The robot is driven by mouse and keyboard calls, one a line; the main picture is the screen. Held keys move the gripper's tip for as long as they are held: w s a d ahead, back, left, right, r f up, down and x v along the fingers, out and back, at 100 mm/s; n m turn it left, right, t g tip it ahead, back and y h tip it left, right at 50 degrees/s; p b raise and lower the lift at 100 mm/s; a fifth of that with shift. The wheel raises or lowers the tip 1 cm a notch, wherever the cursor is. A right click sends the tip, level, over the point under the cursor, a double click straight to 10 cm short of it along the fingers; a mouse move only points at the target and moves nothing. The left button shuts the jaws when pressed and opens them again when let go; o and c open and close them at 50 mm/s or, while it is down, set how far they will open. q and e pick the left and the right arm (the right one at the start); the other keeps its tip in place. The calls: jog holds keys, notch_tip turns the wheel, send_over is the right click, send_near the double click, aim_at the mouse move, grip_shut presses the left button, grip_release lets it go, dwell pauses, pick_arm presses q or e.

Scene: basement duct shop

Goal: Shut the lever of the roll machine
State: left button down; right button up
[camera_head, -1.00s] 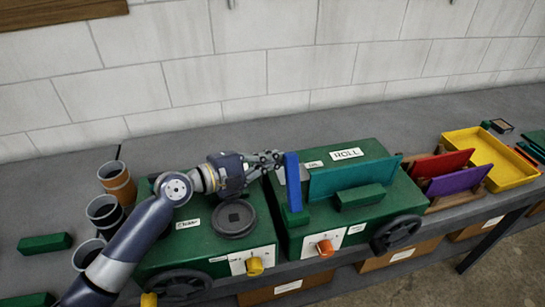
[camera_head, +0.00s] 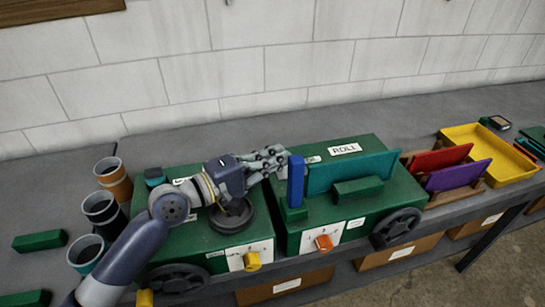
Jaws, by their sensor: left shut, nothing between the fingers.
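The green roll machine (camera_head: 395,205) stands on the bench with a "ROLL" label (camera_head: 344,149) on top. A blue upright bar (camera_head: 296,181), apparently its lever, stands at the machine's left end beside a teal plate (camera_head: 350,170). My left gripper (camera_head: 282,156) reaches in from the left, shut and empty. Its fingertips are at the left of the blue bar's upper end; I cannot tell whether they touch it. My right gripper is not in view.
A second green machine (camera_head: 200,240) with a dark round disc (camera_head: 232,218) lies under my left arm. Cups (camera_head: 114,178) stand at the left. Red (camera_head: 440,158) and purple (camera_head: 458,176) panels and a yellow tray (camera_head: 500,165) are at the right.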

aim_at(290, 167)
pick_arm(q)
jog(key=s+m+b, duration=0.1)
jog(key=s+d+m+h+b, duration=0.1)
jog(key=s, duration=0.1)
jog(key=s+m+b, duration=0.1)
jog(key=m, duration=0.1)
jog(key=shift+s+d, duration=0.25)
jog(key=shift+s+d+m+t+h+b, duration=0.15)
jog(key=shift+s+d+m+h+b, duration=0.1)
jog(key=shift+s+m+b, duration=0.25)
jog(key=shift+s+d+m+t+h+b, duration=0.15)
jog(key=shift+s+m+h+b, duration=0.1)
jog(key=shift+s+m+b, duration=0.25)
jog(key=shift+f, duration=0.1)
